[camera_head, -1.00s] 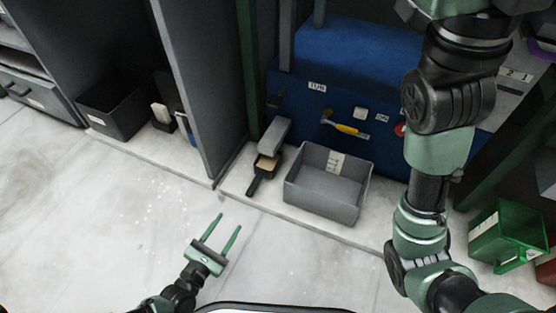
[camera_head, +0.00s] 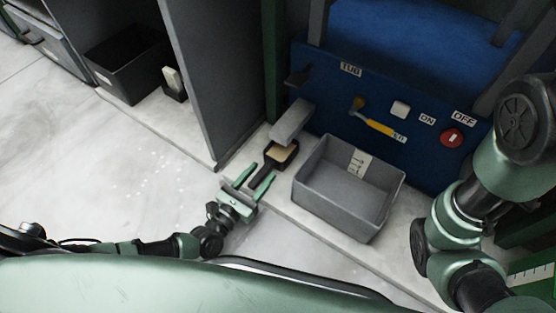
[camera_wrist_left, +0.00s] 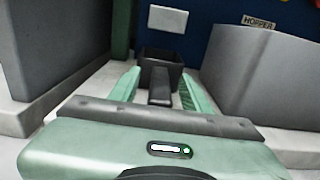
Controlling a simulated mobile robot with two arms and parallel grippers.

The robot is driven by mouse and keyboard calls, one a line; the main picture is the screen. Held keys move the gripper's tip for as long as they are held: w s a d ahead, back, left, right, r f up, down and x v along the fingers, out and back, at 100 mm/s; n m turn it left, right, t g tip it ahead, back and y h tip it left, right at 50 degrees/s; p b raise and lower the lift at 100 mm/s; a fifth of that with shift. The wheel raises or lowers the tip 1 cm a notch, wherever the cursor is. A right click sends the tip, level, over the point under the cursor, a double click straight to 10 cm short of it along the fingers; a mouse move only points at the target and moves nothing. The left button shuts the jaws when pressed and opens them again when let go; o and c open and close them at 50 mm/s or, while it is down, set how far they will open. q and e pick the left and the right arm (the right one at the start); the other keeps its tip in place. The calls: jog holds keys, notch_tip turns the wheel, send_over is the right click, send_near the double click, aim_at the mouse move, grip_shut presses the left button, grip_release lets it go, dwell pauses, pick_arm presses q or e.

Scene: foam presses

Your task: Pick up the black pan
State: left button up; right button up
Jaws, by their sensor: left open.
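The black pan (camera_head: 285,153) sits on the pale ledge below a grey spout, with something tan in it. Its handle points toward my left gripper (camera_head: 263,171), which is open at the front of the pan. In the left wrist view the black pan (camera_wrist_left: 161,60) is straight ahead, and its handle lies between the two green fingers of my left gripper (camera_wrist_left: 161,78). The fingers look apart from the handle on both sides. My right arm shows at the right of the head view, but its gripper is out of frame.
A grey open bin (camera_head: 325,205) stands close to the right of the pan. A dark grey panel (camera_head: 208,85) rises to the left. The blue press (camera_head: 335,95) with a yellow-handled lever (camera_head: 380,127) and red button (camera_head: 451,138) is behind. A black bin (camera_head: 112,84) stands farther left.

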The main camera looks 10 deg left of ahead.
aim_at(271, 164)
pick_arm(q)
jog(key=shift+x, duration=1.15)
grip_shut()
jog(key=shift+r, duration=0.15)
